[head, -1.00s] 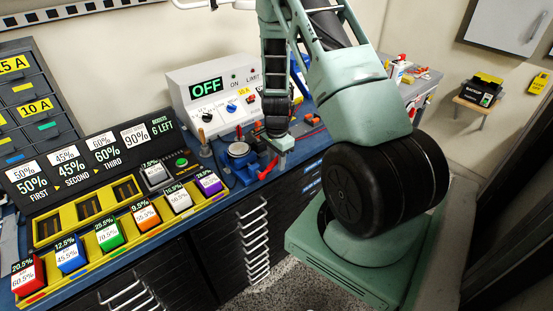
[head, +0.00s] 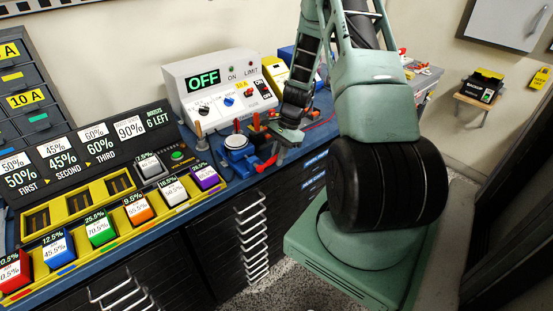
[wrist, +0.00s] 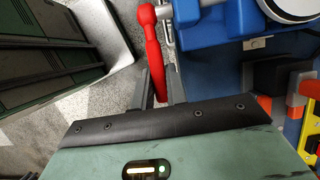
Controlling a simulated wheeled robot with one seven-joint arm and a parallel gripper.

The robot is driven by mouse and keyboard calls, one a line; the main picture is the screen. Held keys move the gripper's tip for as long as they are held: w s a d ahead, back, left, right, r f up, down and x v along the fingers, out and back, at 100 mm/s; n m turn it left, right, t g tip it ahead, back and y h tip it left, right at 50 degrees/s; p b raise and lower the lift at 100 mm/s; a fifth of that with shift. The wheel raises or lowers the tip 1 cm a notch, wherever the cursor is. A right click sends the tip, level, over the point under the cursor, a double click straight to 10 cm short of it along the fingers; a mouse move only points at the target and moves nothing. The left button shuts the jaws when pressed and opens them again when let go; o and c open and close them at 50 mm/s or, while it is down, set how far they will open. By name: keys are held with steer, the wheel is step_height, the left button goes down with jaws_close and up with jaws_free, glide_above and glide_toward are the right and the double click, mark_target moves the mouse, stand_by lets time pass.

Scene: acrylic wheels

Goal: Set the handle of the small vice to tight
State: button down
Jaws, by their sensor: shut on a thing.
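The small vice (head: 238,147) is blue with a round pale top and stands at the bench's front edge. Its red handle (head: 266,163) sticks out at the front right. In the wrist view, the blue vice body (wrist: 215,28) is at the top and the red handle (wrist: 152,45) runs down from its screw, between the two grey fingers. My gripper (wrist: 160,78) is shut on the handle's lower part. In the head view, my gripper (head: 284,146) is small and dark beside the vice, and its contact with the handle is hard to make out.
A white control box (head: 222,88) showing OFF stands behind the vice. A yellow rack (head: 75,213) with coloured blocks lies left along the bench. Screwdriver-like tools stand close around the vice. Black drawers (head: 252,235) are below. Open floor shows in front of the bench.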

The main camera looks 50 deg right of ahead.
steer(key=shift+w+a+f+t+y+b, duration=0.1)
steer(key=shift+f+t+y+b, duration=0.25)
steer(key=shift+f+y+b, duration=0.8)
steer(key=shift+s+a+f+t+y+b, duration=0.1)
steer(key=shift+f+t+y+b, duration=0.35)
steer(key=shift+y, duration=1.05)
steer(key=shift+w+a+f+t+y+b, duration=0.1)
steer(key=shift+f+t+y+b, duration=0.1)
steer(key=shift+f+y+b, duration=1)
steer(key=shift+r+y, duration=0.15)
steer(key=shift+y, duration=0.1)
steer(key=c, duration=1.4)
jaws_free()
steer(key=shift+r, duration=0.1)
